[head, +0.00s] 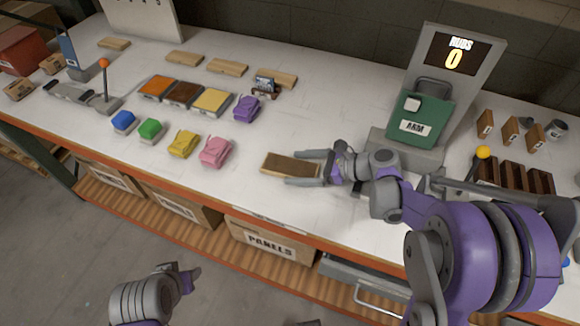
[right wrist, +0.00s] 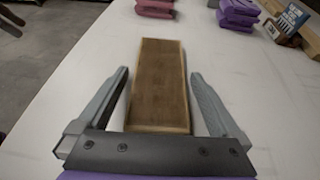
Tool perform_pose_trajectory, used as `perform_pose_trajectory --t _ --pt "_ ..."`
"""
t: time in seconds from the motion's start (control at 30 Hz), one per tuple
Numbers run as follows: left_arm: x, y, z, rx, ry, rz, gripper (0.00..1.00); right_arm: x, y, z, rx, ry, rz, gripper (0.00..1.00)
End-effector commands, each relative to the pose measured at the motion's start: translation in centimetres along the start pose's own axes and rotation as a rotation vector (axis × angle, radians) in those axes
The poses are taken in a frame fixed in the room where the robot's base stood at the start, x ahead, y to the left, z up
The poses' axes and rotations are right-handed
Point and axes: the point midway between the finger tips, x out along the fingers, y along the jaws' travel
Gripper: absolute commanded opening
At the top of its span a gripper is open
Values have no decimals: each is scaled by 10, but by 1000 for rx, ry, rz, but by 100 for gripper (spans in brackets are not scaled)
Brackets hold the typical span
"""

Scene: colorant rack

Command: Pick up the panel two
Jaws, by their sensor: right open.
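A flat brown wooden panel (head: 290,165) with a lighter edge lies on the white table near its front edge. It also shows in the right wrist view (right wrist: 160,85), lying lengthwise ahead of the gripper. My right gripper (head: 309,167) is open at the panel's right end, with one finger on each side of it. In the right wrist view the fingers (right wrist: 160,78) stand apart from the panel's long sides, with a gap on both sides. Which panel is number two cannot be told from any marking. My left gripper (head: 190,275) is low at the front, off the table; its fingers are unclear.
Pink (head: 215,151), yellow (head: 183,144) and purple (head: 246,108) bundles stand left of the panel. Orange, brown and yellow trays (head: 212,101) lie behind. Several wooden boards (head: 228,67) lie at the back. A green ARM box (head: 420,118) stands right. Table between is clear.

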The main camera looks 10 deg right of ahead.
Motion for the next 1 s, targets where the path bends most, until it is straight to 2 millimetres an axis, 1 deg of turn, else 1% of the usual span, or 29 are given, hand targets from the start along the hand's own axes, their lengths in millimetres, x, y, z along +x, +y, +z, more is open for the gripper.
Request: perform_pose_trajectory --t 0.07,0.27,0.37,0.5,0.67,0.7,0.73,0.9,1.0 --pt "0 0 0 0 0 0 50 4 0 0 0 0 1 100" --pt "0 0 0 0 0 0 50 4 0 0 0 0 0 100" --pt "0 0 0 0 0 0 50 4 0 0 0 0 0 84" --pt "0 0 0 0 0 0 50 4 0 0 0 0 0 59" --pt "0 0 0 0 0 0 50 4 0 0 0 0 0 30" --pt "0 0 0 0 0 0 50 4 0 0 0 0 0 23" --pt "0 0 0 0 0 0 50 4 0 0 0 0 0 21" --pt "0 0 0 0 0 0 50 4 0 0 0 0 0 21" --pt "-1 0 -1 0 0 0 50 2 0 5 0 0 -1 21"
